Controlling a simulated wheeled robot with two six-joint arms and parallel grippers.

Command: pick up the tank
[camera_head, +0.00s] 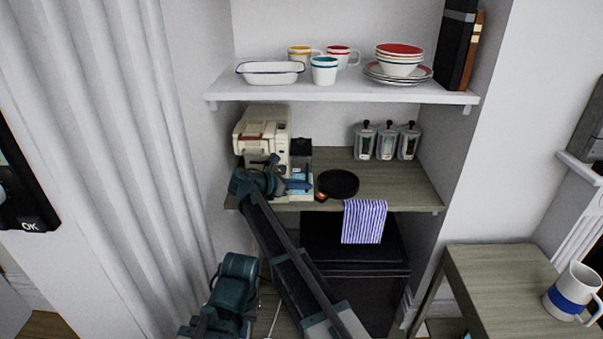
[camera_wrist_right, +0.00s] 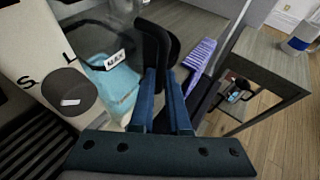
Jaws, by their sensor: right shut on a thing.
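The tank is a clear container with a dark lid and bluish lower part (camera_head: 300,168), at the right side of the cream coffee machine (camera_head: 262,128) on the wooden shelf. In the right wrist view the tank (camera_wrist_right: 118,75) has a MAX label and stands against the machine (camera_wrist_right: 35,60). My right gripper (camera_head: 305,186) reaches the tank's front from the left. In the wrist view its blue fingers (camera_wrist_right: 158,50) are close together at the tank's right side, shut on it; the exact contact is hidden. My left arm's teal end (camera_head: 235,282) is low at left; its jaws are unclear.
A black pan (camera_head: 337,184) lies right of the tank, with a striped cloth (camera_head: 364,221) over the shelf edge. Several canisters (camera_head: 386,141) stand behind. A white shelf (camera_head: 340,92) with dishes is above. A side table (camera_head: 490,290) with a mug (camera_head: 572,290) stands right.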

